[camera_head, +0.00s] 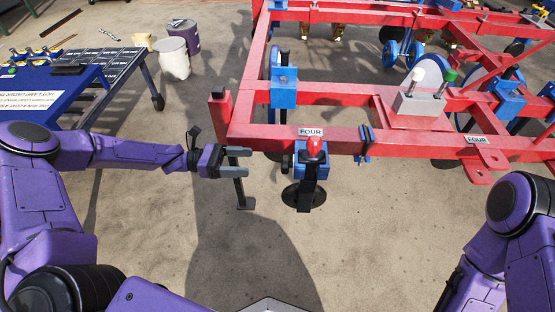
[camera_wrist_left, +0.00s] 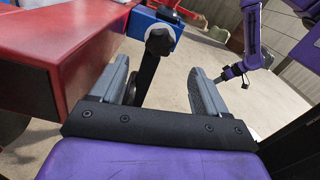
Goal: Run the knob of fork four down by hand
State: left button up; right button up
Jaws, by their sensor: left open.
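Fork four is on the near red beam under a "FOUR" label (camera_head: 310,132). It has a blue clamp (camera_head: 299,172), a red top piece (camera_head: 314,147) and a dark shank. In the left wrist view a black lobed knob (camera_wrist_left: 160,40) sits on the clamp's side, ahead of my fingers. My left gripper (camera_head: 239,162) is open and empty, left of the clamp and apart from it. Its two grey fingers also show in the left wrist view (camera_wrist_left: 163,88). My right arm shows at the right; its gripper (camera_wrist_left: 230,73) is small and unclear in the left wrist view.
The red frame (camera_head: 250,115) runs close by my left gripper and fills the left of the wrist view. A blue table (camera_head: 50,95) and white bucket (camera_head: 174,60) stand at the back left. The near floor is clear.

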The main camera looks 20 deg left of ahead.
aim_at(287, 165)
pick_arm(q)
jog(key=b+x, duration=0.1)
jog(key=x, duration=0.9)
jog(key=shift+a, duration=0.1)
jog(key=c, duration=1)
jog(key=shift+m+b, duration=1.5)
jog(key=shift+m, duration=0.4)
jog(key=shift+c, duration=0.2)
